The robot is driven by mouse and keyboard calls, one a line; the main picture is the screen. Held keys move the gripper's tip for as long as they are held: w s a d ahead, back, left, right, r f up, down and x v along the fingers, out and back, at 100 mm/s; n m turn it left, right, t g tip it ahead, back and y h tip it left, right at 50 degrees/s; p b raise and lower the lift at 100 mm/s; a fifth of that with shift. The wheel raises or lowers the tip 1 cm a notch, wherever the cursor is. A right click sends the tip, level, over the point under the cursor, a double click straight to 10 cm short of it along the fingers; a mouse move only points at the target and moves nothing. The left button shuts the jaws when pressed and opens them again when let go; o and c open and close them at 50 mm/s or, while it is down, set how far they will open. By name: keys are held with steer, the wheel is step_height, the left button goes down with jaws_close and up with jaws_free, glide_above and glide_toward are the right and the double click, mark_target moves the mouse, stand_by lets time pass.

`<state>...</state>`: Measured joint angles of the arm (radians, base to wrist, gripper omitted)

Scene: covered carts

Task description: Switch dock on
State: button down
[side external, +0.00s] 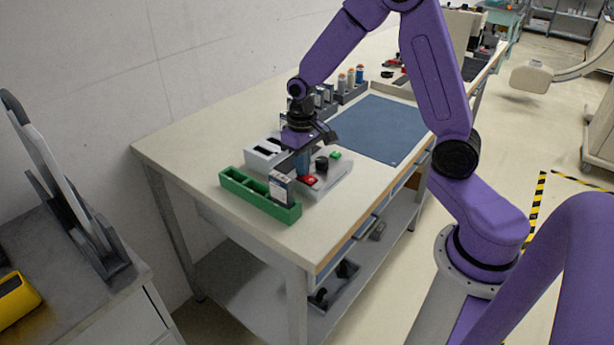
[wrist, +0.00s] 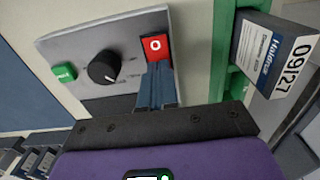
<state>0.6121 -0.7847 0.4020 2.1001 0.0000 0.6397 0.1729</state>
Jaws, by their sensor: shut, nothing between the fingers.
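The dock is a grey panel (wrist: 105,40) with a red rocker switch (wrist: 155,46) marked with a white O, a black knob (wrist: 103,67) and a green button (wrist: 64,72). In the side view the panel (side external: 335,181) lies on the bench, with the red switch (side external: 308,181) near its front left. My gripper (wrist: 158,68) is shut and empty. Its fingertips are at the near edge of the red switch; I cannot tell whether they touch it. In the side view my gripper (side external: 303,174) points down just above the switch.
A green divided bin (side external: 235,184) holds a labelled box (side external: 281,188), close beside the dock. A white block with dark slots (side external: 258,160) stands behind. A blue mat (side external: 385,130) lies clear to the right. Bottles (side external: 351,78) stand in a rack at the back.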

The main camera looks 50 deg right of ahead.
steer(key=shift+f, duration=0.15)
steer(key=shift+r, duration=3.5)
steer(key=s+a+r+n, duration=0.2)
steer(key=s+a+n, duration=0.5)
steer(key=s, duration=0.5)
steer(key=s+n, duration=0.5)
steer(key=s, duration=0.9)
steer(key=shift+a+r+n, duration=0.25)
steer(key=shift+n, duration=0.05)
